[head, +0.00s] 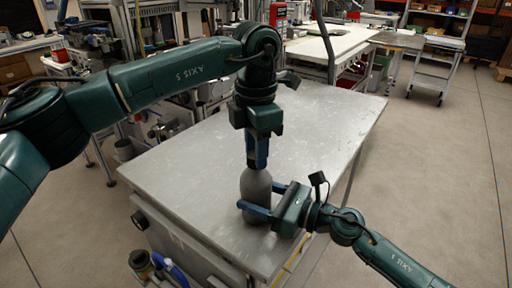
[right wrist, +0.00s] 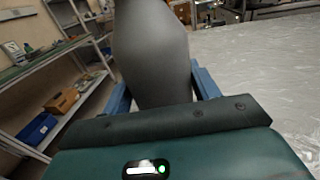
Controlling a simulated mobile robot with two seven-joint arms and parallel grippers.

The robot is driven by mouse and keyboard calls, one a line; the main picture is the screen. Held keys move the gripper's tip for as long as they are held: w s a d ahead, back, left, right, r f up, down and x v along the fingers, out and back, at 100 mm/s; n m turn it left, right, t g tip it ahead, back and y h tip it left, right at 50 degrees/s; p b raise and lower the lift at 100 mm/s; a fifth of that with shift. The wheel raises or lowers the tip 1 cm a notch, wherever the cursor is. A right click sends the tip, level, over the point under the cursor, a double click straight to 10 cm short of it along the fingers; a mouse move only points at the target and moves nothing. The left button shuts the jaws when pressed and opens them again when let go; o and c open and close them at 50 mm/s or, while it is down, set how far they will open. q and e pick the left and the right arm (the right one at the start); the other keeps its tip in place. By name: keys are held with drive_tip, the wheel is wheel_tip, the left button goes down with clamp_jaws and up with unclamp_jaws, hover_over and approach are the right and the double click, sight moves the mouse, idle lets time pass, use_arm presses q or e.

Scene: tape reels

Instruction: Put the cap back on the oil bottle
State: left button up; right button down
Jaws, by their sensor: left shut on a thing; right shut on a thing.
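The grey oil bottle (head: 257,184) stands upright near the front right part of the metal table. My right gripper (head: 263,199) is shut around its lower body from the right, one blue finger on each side. The bottle's grey body also fills the upper middle of the right wrist view (right wrist: 152,50), between the blue fingers. My left gripper (head: 257,158) points straight down directly above the bottle, its blue fingers shut at the bottle's top. The cap is hidden between those fingers, and the bottle's neck is hidden too. I cannot tell whether cap and neck touch.
The metal table (head: 180,165) is otherwise bare, with free room behind and left of the bottle. Its front edge lies close to the bottle. A white workbench (head: 330,42) and a cart (head: 432,65) stand farther back. Shelves (right wrist: 70,90) show in the right wrist view.

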use_arm(q)
drive_tip(key=m, duration=0.6)
drive_tip(key=o, duration=1.1)
drive_tip(key=shift+c, duration=0.2)
drive_tip(key=shift+r, duration=2.25)
drive_tip(key=shift+c, duration=0.2)
drive_tip(key=n, duration=0.2)
drive_tip(key=r+n, duration=0.1)
drive_tip(key=n, duration=0.1)
drive_tip(key=r+n, duration=0.1)
drive_tip(key=n, duration=0.3)
drive_tip(key=r+n, duration=0.1)
drive_tip(key=n, duration=0.3)
drive_tip(key=shift+r, duration=0.25)
